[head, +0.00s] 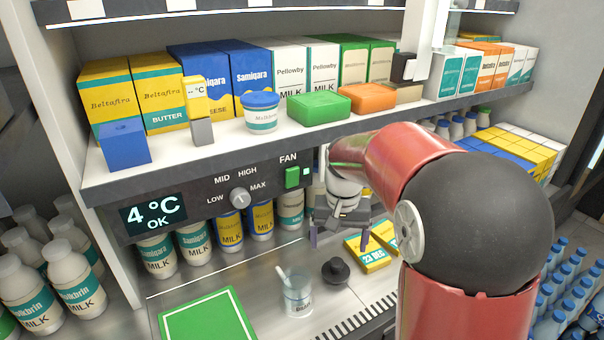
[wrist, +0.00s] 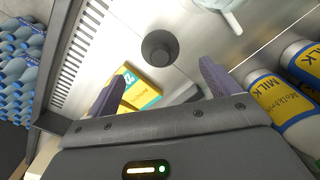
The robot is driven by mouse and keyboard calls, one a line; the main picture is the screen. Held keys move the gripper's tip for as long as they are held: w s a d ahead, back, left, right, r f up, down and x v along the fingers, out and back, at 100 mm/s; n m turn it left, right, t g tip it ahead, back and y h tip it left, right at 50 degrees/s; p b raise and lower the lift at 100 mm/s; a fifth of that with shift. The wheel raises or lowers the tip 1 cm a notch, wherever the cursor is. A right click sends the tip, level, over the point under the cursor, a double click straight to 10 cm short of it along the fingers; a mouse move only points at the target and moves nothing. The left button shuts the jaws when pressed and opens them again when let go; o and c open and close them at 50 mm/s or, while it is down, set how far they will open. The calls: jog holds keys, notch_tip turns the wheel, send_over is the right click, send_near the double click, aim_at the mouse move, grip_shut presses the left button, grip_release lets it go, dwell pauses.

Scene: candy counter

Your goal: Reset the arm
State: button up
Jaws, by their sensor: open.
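My red arm reaches in from the right in the head view. My gripper (head: 341,240) hangs over the metal counter, below the control panel. Its two purple-grey fingers are apart with nothing between them; they also show in the wrist view (wrist: 158,88). A small black round knob-like object (head: 336,272) stands on the counter below it, and it also shows in the wrist view (wrist: 160,48). A yellow and teal carton marked "23 DEC" (head: 368,254) lies just right of the gripper, partly hidden by my arm.
A clear beaker with a white stick (head: 298,297) stands at the counter's front. A green board (head: 208,320) lies at left. The control panel (head: 225,185) carries a dial (head: 240,198) and a green fan switch (head: 293,177). Milk bottles (head: 194,242) line the back. Cartons and tubs fill the shelf above.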

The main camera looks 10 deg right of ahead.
jog(key=s+r+n+t, duration=0.1)
jog(key=s+r+t, duration=0.1)
jog(key=s, duration=0.8)
jog(key=s+r+n+t, duration=0.1)
jog(key=s+r+t, duration=0.2)
jog(key=s, duration=0.8)
jog(key=shift+r+n+t, duration=0.3)
jog(key=shift+r, duration=0.3)
